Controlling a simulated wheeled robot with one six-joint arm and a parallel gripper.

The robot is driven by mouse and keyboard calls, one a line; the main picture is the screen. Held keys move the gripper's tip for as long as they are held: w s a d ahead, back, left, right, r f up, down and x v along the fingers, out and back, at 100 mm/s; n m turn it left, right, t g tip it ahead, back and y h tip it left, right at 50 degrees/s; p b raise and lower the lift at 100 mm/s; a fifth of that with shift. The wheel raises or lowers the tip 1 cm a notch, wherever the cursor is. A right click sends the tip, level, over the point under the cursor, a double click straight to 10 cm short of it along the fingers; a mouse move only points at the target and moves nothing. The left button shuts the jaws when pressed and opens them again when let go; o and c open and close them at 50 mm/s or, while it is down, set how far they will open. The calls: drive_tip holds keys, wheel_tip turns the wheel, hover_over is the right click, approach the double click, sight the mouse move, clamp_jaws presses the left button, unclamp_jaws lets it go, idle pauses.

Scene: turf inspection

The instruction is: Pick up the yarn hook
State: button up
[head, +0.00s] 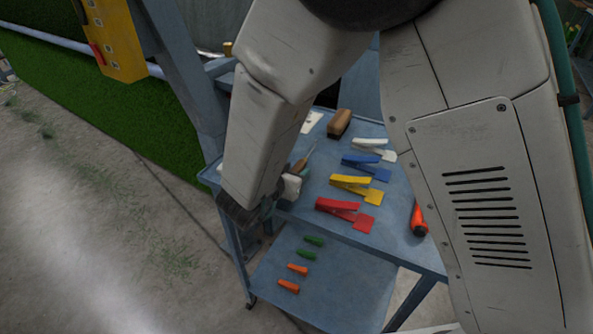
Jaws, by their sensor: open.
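A thin tool with a brown wooden handle (301,164), which looks like the yarn hook, lies on the blue cart's upper shelf (375,225). Its narrow end points up and to the right, and its lower end is partly hidden near my arm. My gripper (270,203) is open at the cart's left edge, below and left of the tool. It is dark and mostly hidden by my arm, so its fingertips are hard to make out. I see nothing held in it.
White, blue, yellow and red clamp-like tools (345,210) lie right of the hook. A brown brush (339,123) lies behind, and an orange-handled tool (419,220) at right. The lower shelf (340,285) holds several small green and orange pieces. A blue post (185,75) stands left.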

clamp_jaws()
